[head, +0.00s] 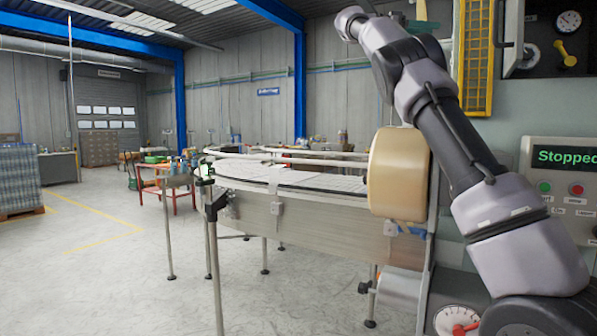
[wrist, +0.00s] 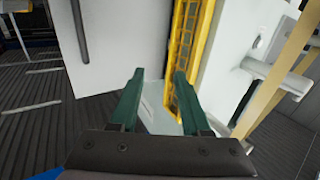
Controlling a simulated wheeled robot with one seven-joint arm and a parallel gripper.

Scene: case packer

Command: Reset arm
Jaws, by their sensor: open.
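My arm rises at the right of the head view, bent at the elbow, with its upper end near the top of the picture. My gripper shows in the wrist view (wrist: 160,80). Its two green fingers are apart, with nothing between them. Beyond the fingers are a pale machine surface and a yellow slotted strip (wrist: 185,45).
A conveyor (head: 320,180) on metal legs runs back from a large tan roll (head: 399,175). A machine panel (head: 565,185) at the right reads "Stopped", with green and red buttons. A red table (head: 170,185) stands farther back.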

